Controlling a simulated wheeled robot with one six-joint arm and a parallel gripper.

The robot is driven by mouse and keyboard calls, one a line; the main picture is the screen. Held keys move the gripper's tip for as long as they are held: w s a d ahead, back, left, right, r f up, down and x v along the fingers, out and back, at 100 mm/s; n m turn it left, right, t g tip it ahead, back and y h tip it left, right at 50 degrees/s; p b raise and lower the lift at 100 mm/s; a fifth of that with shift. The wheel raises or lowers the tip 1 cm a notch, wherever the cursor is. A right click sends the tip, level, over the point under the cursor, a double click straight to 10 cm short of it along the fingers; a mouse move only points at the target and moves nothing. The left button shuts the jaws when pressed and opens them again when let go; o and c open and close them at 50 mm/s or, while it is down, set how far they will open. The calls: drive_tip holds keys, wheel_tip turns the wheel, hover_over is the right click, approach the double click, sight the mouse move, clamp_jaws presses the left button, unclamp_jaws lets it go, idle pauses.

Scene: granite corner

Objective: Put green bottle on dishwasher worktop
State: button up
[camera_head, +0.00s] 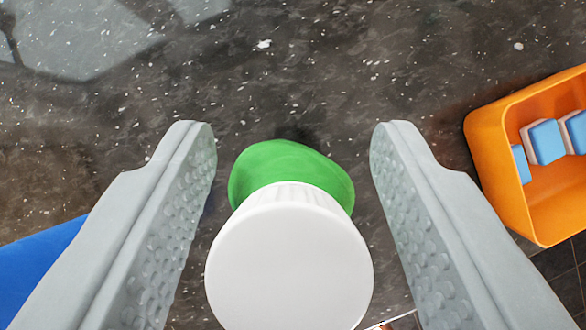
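The green bottle (280,165) has a large white cap (290,265) that faces the camera. It is seen from above, on or over a dark speckled granite worktop (330,70). My gripper (292,140) is open, with one grey textured finger on each side of the bottle. A gap shows between each finger and the bottle, so neither finger touches it. The cap hides most of the bottle's body and base. I cannot tell whether this granite surface is the dishwasher worktop.
An orange container (490,140) at the right holds several blue-and-white blocks (545,141). A blue object (40,265) is partly in view at the lower left, behind the left finger. Dark floor tiles (562,262) show at the lower right, past the worktop edge. The granite beyond the bottle is clear.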

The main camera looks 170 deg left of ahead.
drive_tip(key=shift+r, duration=0.1)
drive_tip(key=v, duration=1.2)
drive_tip(key=shift+r, duration=0.1)
drive_tip(key=s+f+t, duration=0.1)
drive_tip(key=s+t, duration=0.2)
drive_tip(key=s, duration=0.7)
drive_tip(key=s+f+t, duration=0.2)
drive_tip(key=s+t, duration=0.2)
drive_tip(key=s, duration=0.7)
drive_tip(key=s+f+n+t, duration=0.1)
drive_tip(key=s+f+t, duration=0.1)
drive_tip(key=s, duration=0.8)
drive_tip(key=shift+s+d+f+t+y, duration=0.25)
drive_tip(key=shift+s+t+y, duration=0.1)
drive_tip(key=shift+t, duration=0.55)
